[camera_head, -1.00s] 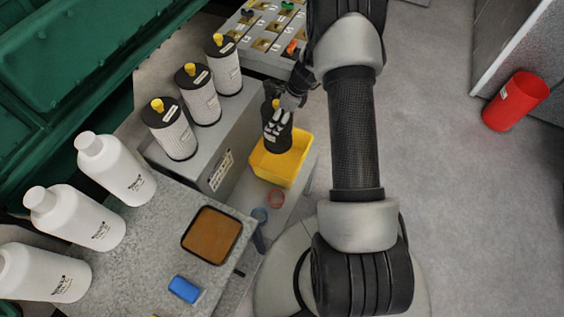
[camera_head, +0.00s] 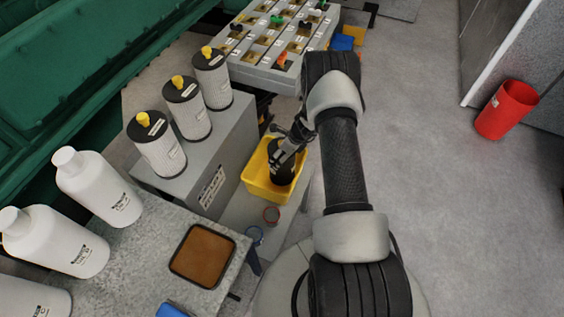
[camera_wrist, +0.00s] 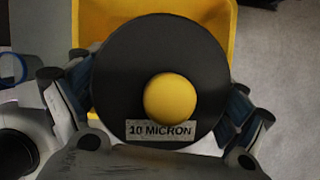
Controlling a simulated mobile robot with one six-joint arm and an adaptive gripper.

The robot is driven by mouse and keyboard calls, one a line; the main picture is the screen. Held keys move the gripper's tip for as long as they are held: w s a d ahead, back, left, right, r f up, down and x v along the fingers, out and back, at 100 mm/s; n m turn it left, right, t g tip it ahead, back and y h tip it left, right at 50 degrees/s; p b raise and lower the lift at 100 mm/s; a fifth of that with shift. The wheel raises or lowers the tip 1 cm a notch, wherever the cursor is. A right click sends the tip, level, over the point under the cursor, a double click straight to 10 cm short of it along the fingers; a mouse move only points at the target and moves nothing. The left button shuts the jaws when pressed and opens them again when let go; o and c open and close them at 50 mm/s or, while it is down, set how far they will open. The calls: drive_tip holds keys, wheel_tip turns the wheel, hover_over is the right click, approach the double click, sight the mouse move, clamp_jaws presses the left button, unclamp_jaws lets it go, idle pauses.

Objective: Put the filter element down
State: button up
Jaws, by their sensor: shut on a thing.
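My gripper (camera_head: 284,160) reaches down into the yellow bin (camera_head: 254,184) on the low shelf. In the wrist view its two fingers (camera_wrist: 158,110) are shut on a filter element (camera_wrist: 125,75) from both sides. The element has a black round end cap, a yellow knob and a label reading "10 MICRON". Behind it the yellow bin (camera_wrist: 229,20) fills the top of the wrist view. In the head view the held element (camera_head: 280,176) is mostly hidden by my gripper and the bin. I cannot tell whether its lower end touches the bin floor.
Three white filters with black caps and yellow knobs (camera_head: 188,112) stand on a grey box (camera_head: 212,155) left of the bin. White bottles (camera_head: 98,185) and a brown tray (camera_head: 203,256) are nearer. A grey sorting panel (camera_head: 280,75) lies beyond. A red bin (camera_head: 506,110) stands on open floor.

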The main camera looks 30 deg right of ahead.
drive_tip(key=shift+f+b, duration=0.6)
drive_tip(key=shift+f, duration=1.6)
drive_tip(key=shift+f, duration=0.15)
drive_tip(key=o, duration=1.8)
drive_tip(key=shift+c, duration=0.2)
